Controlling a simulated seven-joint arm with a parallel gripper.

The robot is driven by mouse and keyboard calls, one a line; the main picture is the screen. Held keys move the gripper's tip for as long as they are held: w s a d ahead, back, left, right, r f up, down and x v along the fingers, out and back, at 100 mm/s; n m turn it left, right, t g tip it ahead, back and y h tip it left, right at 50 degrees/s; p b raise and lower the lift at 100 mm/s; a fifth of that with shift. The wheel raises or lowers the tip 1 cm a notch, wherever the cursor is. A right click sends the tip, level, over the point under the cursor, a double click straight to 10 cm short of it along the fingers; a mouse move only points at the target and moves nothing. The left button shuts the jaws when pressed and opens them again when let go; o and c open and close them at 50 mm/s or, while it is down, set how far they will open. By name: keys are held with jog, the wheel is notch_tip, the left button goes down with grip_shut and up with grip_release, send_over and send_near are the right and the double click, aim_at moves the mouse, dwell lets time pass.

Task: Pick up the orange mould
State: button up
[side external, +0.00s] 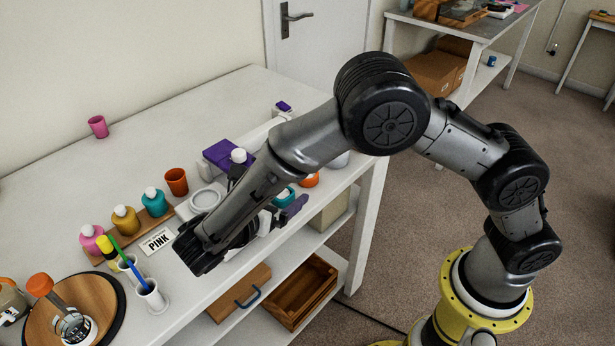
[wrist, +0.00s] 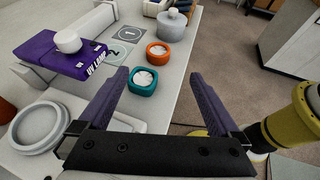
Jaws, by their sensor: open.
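The orange mould (wrist: 158,54) is a low round ring with white inside, on the white table near its front edge. In the side external view the orange mould (side external: 310,180) shows partly, behind my arm. My gripper (wrist: 160,78) is open, with purple fingers spread and nothing held. In the wrist view the teal mould lies between the fingers, and the orange mould lies just beyond the tips. My gripper (side external: 293,207) is partly hidden in the side view.
A purple box (wrist: 63,54) marked "UV LAMP" with a white knob stands left of the moulds. Numbered squares (wrist: 128,34) lie beside it. A grey lidded pot (wrist: 172,25) stands behind. A white round dish (wrist: 40,127) is near left. The table edge is close on the right.

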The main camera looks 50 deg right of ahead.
jog(key=shift+s+a+f, duration=0.2)
jog(key=shift+a+f, duration=0.15)
jog(key=shift+a, duration=0.05)
jog(key=x, duration=1.3)
jog(key=shift+w+d, duration=0.2)
jog(key=shift+w, duration=0.05)
jog(key=c, duration=1.4)
jog(key=shift+c, duration=0.2)
